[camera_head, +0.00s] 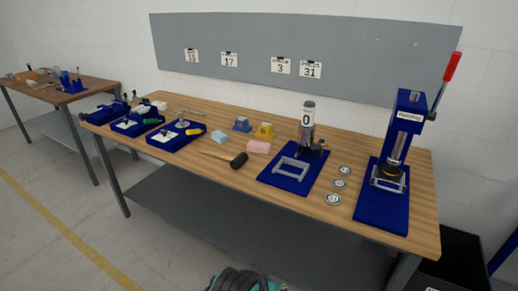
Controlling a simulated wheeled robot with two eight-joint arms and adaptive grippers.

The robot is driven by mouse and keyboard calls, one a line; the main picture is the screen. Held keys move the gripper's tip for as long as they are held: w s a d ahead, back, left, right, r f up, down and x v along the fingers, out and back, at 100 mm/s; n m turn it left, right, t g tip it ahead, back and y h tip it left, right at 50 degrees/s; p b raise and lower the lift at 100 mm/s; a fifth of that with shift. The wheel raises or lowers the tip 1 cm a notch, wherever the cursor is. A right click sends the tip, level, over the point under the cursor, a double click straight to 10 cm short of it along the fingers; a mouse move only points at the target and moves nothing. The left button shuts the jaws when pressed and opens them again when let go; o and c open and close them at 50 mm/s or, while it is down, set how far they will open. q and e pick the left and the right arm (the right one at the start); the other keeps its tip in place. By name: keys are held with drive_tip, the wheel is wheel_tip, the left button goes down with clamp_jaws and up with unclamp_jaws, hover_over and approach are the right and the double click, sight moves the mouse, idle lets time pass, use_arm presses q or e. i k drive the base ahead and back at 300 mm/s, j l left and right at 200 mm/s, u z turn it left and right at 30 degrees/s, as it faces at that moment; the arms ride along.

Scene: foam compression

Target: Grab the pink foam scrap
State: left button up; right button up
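The pink foam scrap (258,147) lies on the wooden workbench (225,178), near its middle. It is a small pale pink block. Neither of my grippers shows in the head view.
A light blue foam piece (218,137) lies to the left. A blue-based device marked 0 (307,115) and a blue press with a red handle (409,112) stand to the right, with several round weights (340,183) between them. Blue-based fixtures (176,136) fill the left end.

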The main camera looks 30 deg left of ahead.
sight(253, 147)
drive_tip(key=i+j+z, duration=0.15)
drive_tip(key=j, duration=0.25)
drive_tip(key=j+z, duration=0.1)
drive_tip(key=j, duration=0.3)
drive_tip(key=i+j+z, duration=0.15)
drive_tip(key=j, duration=0.25)
drive_tip(key=k, duration=0.05)
